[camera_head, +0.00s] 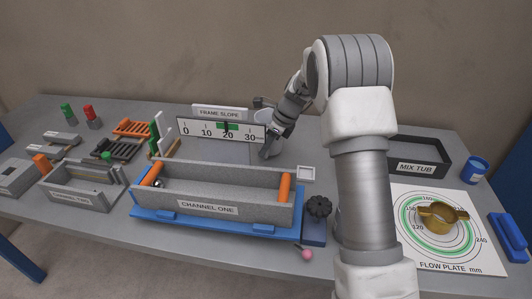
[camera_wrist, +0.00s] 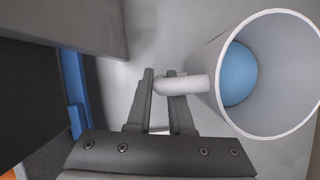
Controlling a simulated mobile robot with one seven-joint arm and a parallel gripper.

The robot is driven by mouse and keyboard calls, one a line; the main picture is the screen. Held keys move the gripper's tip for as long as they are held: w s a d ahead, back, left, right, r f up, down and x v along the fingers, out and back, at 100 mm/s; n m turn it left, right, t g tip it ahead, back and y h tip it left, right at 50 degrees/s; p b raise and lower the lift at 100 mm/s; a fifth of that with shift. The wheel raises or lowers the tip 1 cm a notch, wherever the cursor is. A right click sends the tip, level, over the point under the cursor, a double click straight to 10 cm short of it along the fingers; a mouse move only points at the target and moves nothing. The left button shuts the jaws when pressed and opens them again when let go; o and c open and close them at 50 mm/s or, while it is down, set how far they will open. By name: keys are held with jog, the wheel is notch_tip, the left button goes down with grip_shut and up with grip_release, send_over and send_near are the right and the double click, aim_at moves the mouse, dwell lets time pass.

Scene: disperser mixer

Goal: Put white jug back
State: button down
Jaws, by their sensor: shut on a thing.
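The white jug (camera_wrist: 230,112) is at the right of the wrist view, its round mouth facing the camera and blue contents (camera_wrist: 238,75) inside. My gripper (camera_wrist: 162,82) is shut on the jug's stubby white handle (camera_wrist: 183,86), which sticks out to the left between the fingers. In the head view my gripper (camera_head: 270,146) is behind the channel one trough, at the right end of the frame slope scale. A pale rounded form (camera_head: 263,103), apparently the jug, shows partly behind the scale and my wrist. Whether the jug's base touches the table is hidden.
The channel one trough (camera_head: 210,207) on its blue base and the frame slope scale (camera_head: 200,132) stand close to my gripper. The mix tub (camera_head: 416,167), a blue cup (camera_head: 475,170) and the flow plate (camera_head: 460,255) with a brass cup (camera_head: 440,216) are at right.

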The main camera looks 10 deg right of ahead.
jog(key=shift+f, duration=0.85)
jog(key=shift+f, duration=0.1)
jog(key=c, duration=0.8)
grip_release()
jog(key=shift+f, duration=0.1)
